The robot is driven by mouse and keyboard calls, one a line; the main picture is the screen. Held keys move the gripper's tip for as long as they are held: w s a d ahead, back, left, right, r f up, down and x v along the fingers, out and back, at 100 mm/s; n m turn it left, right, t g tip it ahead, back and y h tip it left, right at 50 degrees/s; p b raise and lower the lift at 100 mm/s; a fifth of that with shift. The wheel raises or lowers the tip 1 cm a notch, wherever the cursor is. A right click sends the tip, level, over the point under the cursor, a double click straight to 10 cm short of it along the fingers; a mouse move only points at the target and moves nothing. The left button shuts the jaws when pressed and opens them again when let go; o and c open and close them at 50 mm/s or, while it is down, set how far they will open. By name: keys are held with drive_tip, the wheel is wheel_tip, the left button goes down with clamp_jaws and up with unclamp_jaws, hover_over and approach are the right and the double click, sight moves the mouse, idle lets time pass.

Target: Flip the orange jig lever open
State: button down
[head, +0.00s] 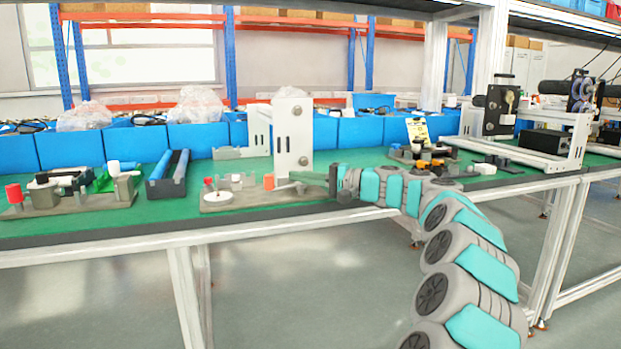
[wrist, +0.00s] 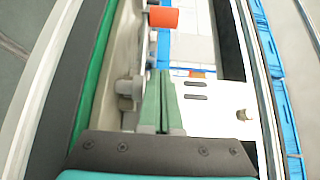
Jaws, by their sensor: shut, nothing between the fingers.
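The orange tip of the jig lever (head: 269,181) shows at the right end of a low grey jig (head: 235,199) on the green bench top. It also shows as an orange cylinder (wrist: 163,17) at the top of the wrist view, beyond my fingertips. My gripper (head: 292,175) reaches in from the right, just right of the orange tip. Its green fingers are shut together and empty, and they point toward the lever in the wrist view (wrist: 160,72). A small gap seems to separate them from the orange part. The lever's pivot is hard to make out.
A white upright plate with holes (head: 293,138) stands close behind my fingers. A white disc (head: 217,196) and a red knob (head: 208,182) sit on the jig. Blue bins (head: 365,132) line the back. Another jig with a red knob (head: 14,193) stands at left.

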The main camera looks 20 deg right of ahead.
drive_tip(key=x, duration=0.4)
drive_tip(key=shift+w+a, duration=0.25)
drive_tip(key=shift+a, duration=0.1)
drive_tip(key=shift+s+a, duration=0.15)
drive_tip(key=shift+s, duration=0.6)
drive_tip(key=shift+s+a, duration=0.25)
drive_tip(key=shift+s, duration=0.35)
drive_tip(key=shift+s+a, duration=0.25)
drive_tip(key=shift+s, duration=0.35)
drive_tip(key=shift+s+p, duration=0.1)
drive_tip(key=shift+p, duration=0.2)
drive_tip(key=shift+s+f+n+g+y, duration=0.1)
drive_tip(key=shift+s+n+g+y, duration=0.45)
drive_tip(key=shift+g, duration=0.25)
